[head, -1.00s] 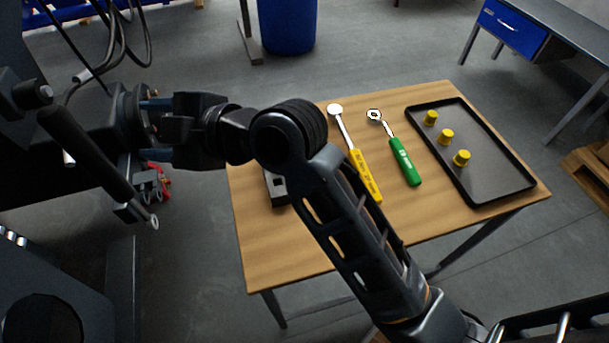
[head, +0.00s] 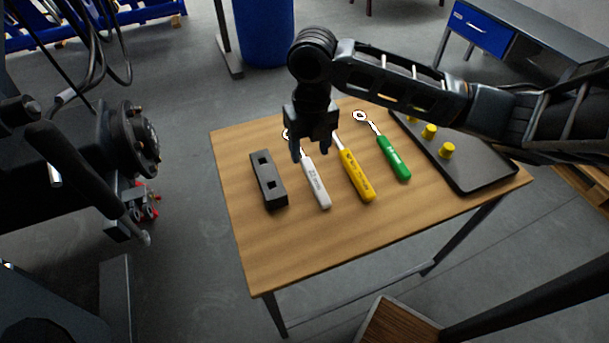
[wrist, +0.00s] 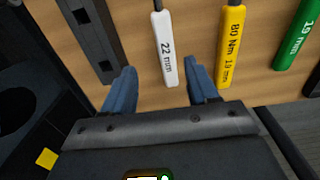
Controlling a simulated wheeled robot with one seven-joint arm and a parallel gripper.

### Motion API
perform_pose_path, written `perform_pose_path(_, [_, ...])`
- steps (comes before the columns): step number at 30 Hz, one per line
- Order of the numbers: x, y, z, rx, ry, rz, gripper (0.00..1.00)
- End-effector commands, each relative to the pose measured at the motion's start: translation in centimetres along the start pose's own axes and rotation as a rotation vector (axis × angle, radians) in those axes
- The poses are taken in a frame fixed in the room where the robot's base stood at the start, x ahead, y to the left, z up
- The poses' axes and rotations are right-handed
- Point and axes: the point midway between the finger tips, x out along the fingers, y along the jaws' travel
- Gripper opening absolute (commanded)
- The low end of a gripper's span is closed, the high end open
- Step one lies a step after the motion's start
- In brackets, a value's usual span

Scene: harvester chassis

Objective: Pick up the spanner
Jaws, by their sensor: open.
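Three hand tools lie side by side on the table. The white-handled tool (head: 315,185) is marked 22 mm; its handle (wrist: 164,50) also shows in the wrist view. The yellow-handled tool (head: 356,176), marked 80 Nm 19 mm, lies to its right. The green-handled tool (head: 394,158), marked 19 mm, has a ring-shaped head. My gripper (head: 315,143) points down over the white tool's upper part and partly hides its head. In the wrist view, my open gripper (wrist: 161,72) has the white handle's end in line between its fingers. It holds nothing.
A dark block with two square holes (head: 268,180) lies just left of the white tool. A black tray (head: 480,176) with yellow caps (head: 446,150) sits at the table's right. The table's front (head: 330,240) is clear. Dark machinery (head: 85,150) stands left.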

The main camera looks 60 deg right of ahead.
Motion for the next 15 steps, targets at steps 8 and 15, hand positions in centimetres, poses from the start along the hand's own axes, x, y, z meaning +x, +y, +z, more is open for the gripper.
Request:
perform_pose_path(8, [2.4, -0.5, -0.2, -0.004, 0.010, -0.012, 0.58])
perform_pose_path(15, [5.2, -0.9, -0.7, -0.001, 0.010, -0.010, 0.58])
